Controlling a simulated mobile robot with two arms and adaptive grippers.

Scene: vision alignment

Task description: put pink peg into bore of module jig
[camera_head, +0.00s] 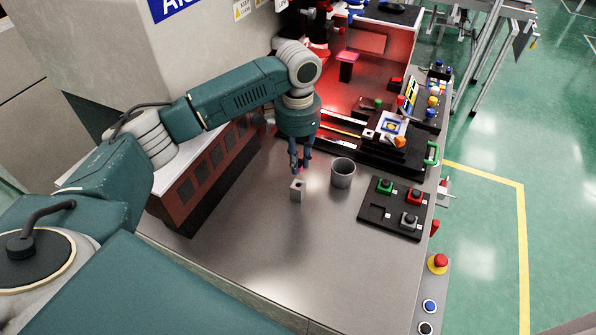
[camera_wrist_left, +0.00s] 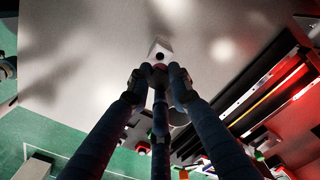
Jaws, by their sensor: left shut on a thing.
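The module jig (camera_head: 297,191) is a small grey block standing on the bench, with a dark bore in its top. In the left wrist view the jig (camera_wrist_left: 160,47) shows just beyond the fingertips, its bore facing up. My left gripper (camera_head: 300,167) points down over the jig. Its fingers are shut on the pink peg (camera_wrist_left: 160,67), of which only a small pinkish end shows between the fingertips. The peg's end appears close to the bore but apart from it; the exact gap is hard to judge. My right gripper is not in view.
A grey cup (camera_head: 343,173) stands right of the jig. A black tray with coloured buttons (camera_head: 394,207) lies further right. A dark fixture with a rail (camera_head: 372,147) stands behind, and a brown rack (camera_head: 208,173) to the left. The front of the bench is clear.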

